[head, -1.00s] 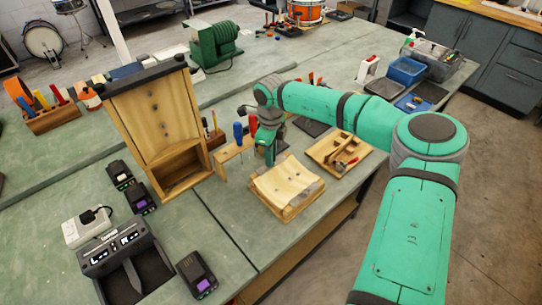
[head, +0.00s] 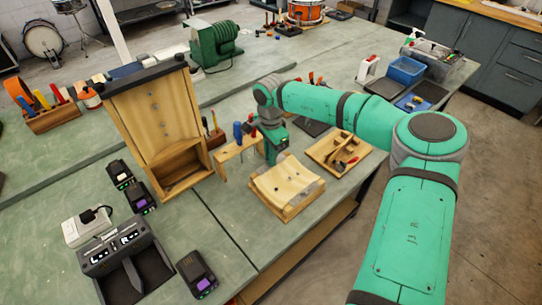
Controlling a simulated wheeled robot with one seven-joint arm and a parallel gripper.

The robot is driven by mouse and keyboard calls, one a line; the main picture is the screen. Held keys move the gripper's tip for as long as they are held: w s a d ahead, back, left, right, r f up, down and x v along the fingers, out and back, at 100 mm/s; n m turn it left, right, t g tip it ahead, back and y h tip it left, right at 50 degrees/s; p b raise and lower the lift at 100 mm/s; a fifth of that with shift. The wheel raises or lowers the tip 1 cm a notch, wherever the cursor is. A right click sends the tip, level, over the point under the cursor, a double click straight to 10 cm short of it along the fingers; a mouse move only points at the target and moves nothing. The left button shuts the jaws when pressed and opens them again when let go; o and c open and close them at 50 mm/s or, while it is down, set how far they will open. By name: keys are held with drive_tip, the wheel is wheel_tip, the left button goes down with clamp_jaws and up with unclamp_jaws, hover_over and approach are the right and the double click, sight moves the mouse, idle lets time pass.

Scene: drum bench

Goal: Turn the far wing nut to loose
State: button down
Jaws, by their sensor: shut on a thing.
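A pale wooden cradle (head: 287,206) with a curved top lies on the bench in the middle of the head view. Small dark pieces of hardware show on it, too small to make out. My gripper (head: 270,162) points down at the cradle's far edge. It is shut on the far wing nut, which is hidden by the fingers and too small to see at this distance. I cannot tell which way the nut's wings lie.
A tall wooden stand (head: 155,115) is left of my gripper. A wooden rack (head: 231,150) with screwdrivers stands close beside it. A wooden tray (head: 338,152) with tools lies to the right. Battery packs and a charger (head: 125,262) are at the front left.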

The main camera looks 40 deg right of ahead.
drive_tip(key=n, duration=0.3)
drive_tip(key=shift+n, duration=0.3)
drive_tip(key=shift+d+n, duration=0.1)
drive_tip(key=shift+n, duration=0.4)
drive_tip(key=shift+w, duration=0.1)
drive_tip(key=shift+d, duration=0.15)
drive_tip(key=c, duration=1.8)
unclamp_jaws()
drive_tip(key=shift+a, duration=0.25)
drive_tip(key=shift+r, duration=0.15)
